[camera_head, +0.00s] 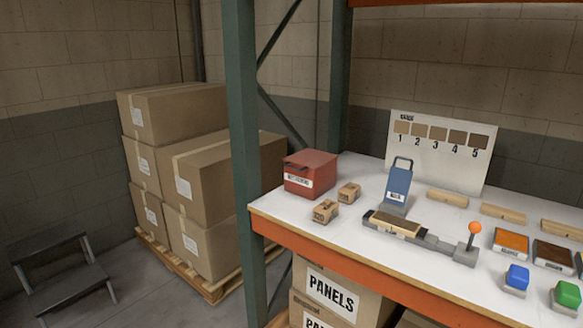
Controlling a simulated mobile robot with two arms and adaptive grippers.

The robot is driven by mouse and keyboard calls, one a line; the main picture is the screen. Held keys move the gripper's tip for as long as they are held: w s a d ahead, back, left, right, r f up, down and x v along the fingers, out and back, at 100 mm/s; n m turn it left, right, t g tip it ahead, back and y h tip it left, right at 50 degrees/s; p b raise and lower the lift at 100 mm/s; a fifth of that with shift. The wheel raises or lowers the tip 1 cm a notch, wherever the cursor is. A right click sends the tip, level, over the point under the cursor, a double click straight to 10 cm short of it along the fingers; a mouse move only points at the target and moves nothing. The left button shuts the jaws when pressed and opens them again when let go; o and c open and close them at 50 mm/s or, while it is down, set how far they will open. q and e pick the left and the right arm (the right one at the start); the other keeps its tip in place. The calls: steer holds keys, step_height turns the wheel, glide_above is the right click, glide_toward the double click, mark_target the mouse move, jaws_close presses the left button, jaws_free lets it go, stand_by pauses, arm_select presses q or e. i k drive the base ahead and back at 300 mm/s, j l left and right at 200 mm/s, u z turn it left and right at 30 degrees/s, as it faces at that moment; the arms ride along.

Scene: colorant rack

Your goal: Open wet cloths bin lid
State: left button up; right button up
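The wet cloths bin appears to be the small red box (309,175) at the left end of the white shelf. It has a white label (298,181) on its front, too small to read surely. Neither of my grippers shows in the head view.
A blue-grey device (397,187), a clamp with an orange knob (475,228) and wooden blocks lie to the right.

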mark_target(315, 159)
steer(key=i+l, duration=0.2)
steer(key=l, duration=0.2)
steer(key=i+l, duration=0.2)
steer(key=l, duration=0.2)
steer(key=i+l, duration=0.15)
steer(key=l, duration=0.25)
